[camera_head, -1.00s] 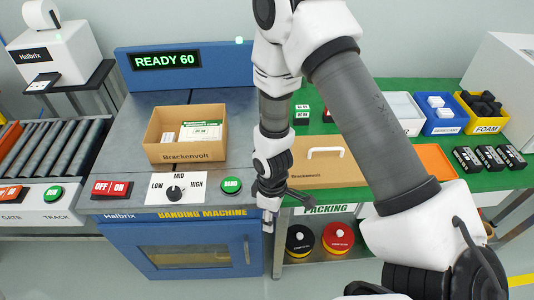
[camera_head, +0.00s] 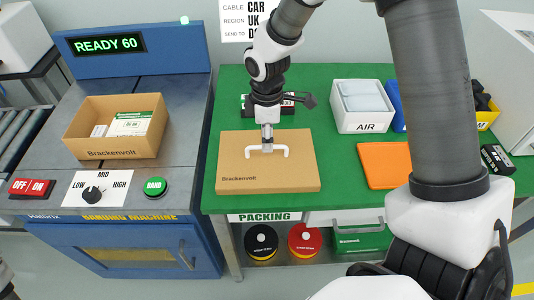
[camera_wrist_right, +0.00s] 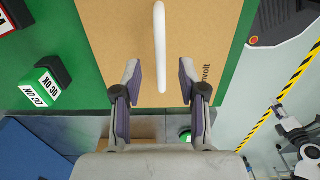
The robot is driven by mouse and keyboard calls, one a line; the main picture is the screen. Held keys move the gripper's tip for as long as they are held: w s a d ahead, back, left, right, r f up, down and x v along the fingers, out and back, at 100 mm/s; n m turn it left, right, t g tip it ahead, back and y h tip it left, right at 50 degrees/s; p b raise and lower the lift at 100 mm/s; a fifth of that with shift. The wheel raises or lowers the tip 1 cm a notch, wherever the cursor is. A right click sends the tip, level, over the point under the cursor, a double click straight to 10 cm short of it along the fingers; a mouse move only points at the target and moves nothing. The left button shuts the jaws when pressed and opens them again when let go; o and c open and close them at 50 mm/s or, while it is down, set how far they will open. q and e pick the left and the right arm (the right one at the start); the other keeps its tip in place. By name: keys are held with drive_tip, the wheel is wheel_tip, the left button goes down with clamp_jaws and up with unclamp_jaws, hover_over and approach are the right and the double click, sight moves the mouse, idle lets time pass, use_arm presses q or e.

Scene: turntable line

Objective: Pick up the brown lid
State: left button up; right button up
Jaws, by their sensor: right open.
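The brown lid (camera_head: 240,179) lies flat on the green packing table, printed "Brackenvolt", with a white bar handle (camera_head: 282,151) on top. In the right wrist view the lid (camera_wrist_right: 120,35) fills the middle, and the white handle (camera_wrist_right: 159,50) runs between the fingers. My right gripper (camera_head: 267,146) is at the middle of the handle, seen from behind and above. In the wrist view its two fingers (camera_wrist_right: 159,92) stand apart, one on each side of the handle, with gaps and no visible contact. My left gripper is not in view.
An open Brackenvolt box (camera_head: 117,148) with items inside stands on the banding machine at left. The green table (camera_head: 350,165) also bears a white AIR bin (camera_head: 362,122), an orange pad (camera_head: 385,165) and black-and-green blocks (camera_wrist_right: 38,87) beside the lid.

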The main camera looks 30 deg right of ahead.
sight(267, 154)
wheel_tip(267, 154, down, 4)
drive_tip(key=shift+f, duration=0.2)
drive_tip(key=shift+r, duration=0.1)
clamp_jaws()
drive_tip(key=shift+r, duration=0.1)
